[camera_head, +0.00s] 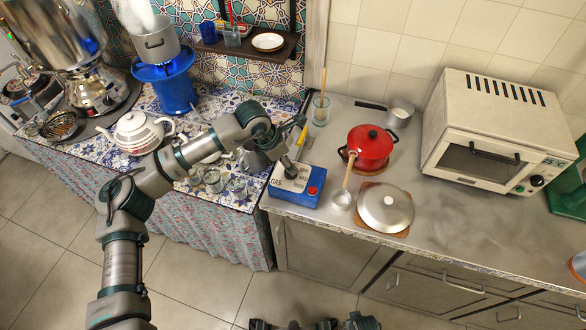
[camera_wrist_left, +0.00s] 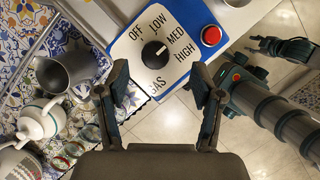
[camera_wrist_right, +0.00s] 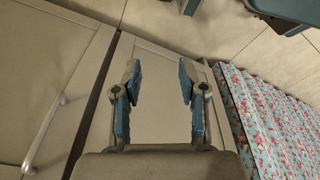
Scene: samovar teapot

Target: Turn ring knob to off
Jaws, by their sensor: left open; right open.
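The ring knob (camera_wrist_left: 155,54) is a round black dial on a white panel marked OFF, LOW, MED, HIGH and GAS. A light mark on it seems to face the MED side, but it is small. The panel tops a blue gas box (camera_head: 292,199) with a red button (camera_wrist_left: 211,35), at the counter's left front. My left gripper (camera_wrist_left: 160,84) is open, its fingers apart and pointing at the panel. The knob shows between and beyond the fingertips, not gripped. In the head view my left arm partly hides the panel. My right gripper (camera_wrist_right: 160,75) is open and empty before cabinet fronts.
A teapot (camera_head: 138,132) and a metal pitcher (camera_wrist_left: 66,72) stand on the tiled surface left of the box. A glass (camera_head: 320,110) stands behind.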

